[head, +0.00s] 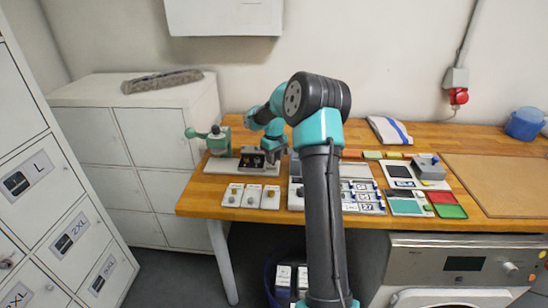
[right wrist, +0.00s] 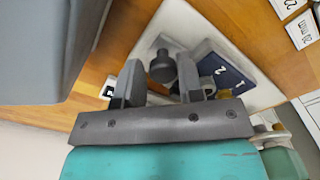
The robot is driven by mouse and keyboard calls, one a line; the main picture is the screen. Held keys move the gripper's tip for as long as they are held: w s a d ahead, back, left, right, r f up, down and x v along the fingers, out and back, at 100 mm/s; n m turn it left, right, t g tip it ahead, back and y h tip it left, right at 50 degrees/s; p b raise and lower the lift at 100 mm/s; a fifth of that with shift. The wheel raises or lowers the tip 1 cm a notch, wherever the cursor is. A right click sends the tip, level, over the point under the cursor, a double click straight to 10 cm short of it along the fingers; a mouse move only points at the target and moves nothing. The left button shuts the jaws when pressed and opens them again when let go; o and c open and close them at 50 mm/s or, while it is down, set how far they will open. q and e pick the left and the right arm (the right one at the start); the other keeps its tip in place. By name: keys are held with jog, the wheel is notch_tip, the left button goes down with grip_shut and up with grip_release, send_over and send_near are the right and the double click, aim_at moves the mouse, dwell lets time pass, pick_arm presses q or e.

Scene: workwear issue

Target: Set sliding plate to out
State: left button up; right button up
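A white board (head: 213,167) at the left end of the wooden bench carries a dark fixture (head: 251,162); it also shows in the right wrist view (right wrist: 255,98). On it are a dark blue plate marked 1 and 2 (right wrist: 228,72) and a round black knob (right wrist: 162,68), beside a grey part. I take this for the sliding plate's setup; its exact position cannot be read. My right gripper (right wrist: 160,75) is over the fixture, its fingers apart either side of the knob. A sliver of gap shows at one finger. In the head view, my right gripper (head: 272,152) partly covers the fixture. My left gripper is out of view.
A green lever device (head: 218,143) stands beside the fixture. Trays and coloured pads (head: 445,196) lie to the right, with a folded cloth (head: 390,131) behind. Grey lockers (head: 120,145) stand left.

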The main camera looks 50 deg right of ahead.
jog(key=o, duration=0.4)
jog(key=shift+s, duration=0.1)
jog(key=shift+c, duration=0.2)
jog(key=shift+r, duration=0.6)
notch_tip(320, 180, up, 16)
jog(key=shift+r, duration=0.1)
